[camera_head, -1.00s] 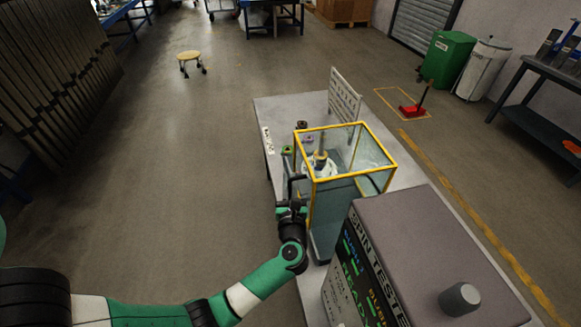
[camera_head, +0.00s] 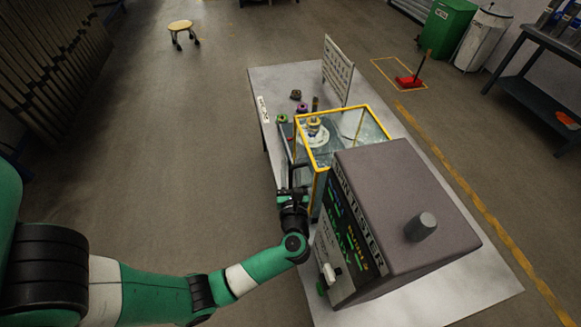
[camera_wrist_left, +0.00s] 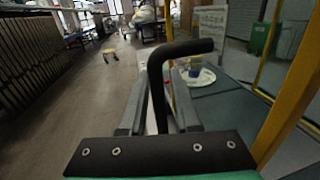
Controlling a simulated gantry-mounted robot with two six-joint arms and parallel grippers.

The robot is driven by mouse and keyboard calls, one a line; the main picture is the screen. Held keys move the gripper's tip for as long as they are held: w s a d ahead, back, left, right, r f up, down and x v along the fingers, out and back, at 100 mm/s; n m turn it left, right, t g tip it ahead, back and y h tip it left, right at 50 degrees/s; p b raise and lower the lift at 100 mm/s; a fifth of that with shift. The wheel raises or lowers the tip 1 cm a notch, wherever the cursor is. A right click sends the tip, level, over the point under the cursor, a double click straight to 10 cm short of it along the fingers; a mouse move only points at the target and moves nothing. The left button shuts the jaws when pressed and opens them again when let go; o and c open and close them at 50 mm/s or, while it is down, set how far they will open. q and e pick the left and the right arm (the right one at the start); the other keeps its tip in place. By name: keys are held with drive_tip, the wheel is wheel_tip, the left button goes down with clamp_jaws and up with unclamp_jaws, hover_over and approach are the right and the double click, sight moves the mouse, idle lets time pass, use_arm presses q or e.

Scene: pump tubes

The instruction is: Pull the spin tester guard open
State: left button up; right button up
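The spin tester guard (camera_head: 320,181) is a clear box with a yellow frame, standing on the table against the near tester housing (camera_head: 400,190). Its black bent handle (camera_wrist_left: 187,48) rises between the fingers of my left gripper (camera_wrist_left: 158,122) in the left wrist view. The fingers lie close on both sides of the handle and appear shut on it. In the head view my left gripper (camera_head: 292,193) is at the guard's left side, just left of the housing. A white round rotor part (camera_wrist_left: 198,76) shows beyond the handle. The right gripper is not in view.
The table (camera_head: 270,84) holds small coloured parts (camera_head: 302,107) near the rotor and an upright white perforated panel (camera_head: 338,68) at the back. The housing has a knob (camera_head: 420,226) on top. Open floor lies left of the table.

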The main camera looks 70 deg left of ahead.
use_arm(q)
drive_tip(key=shift+o, duration=0.7)
drive_tip(key=p+v, duration=0.2)
drive_tip(key=v, duration=0.9)
drive_tip(key=shift+d, duration=0.3)
drive_tip(key=shift+s, duration=0.1)
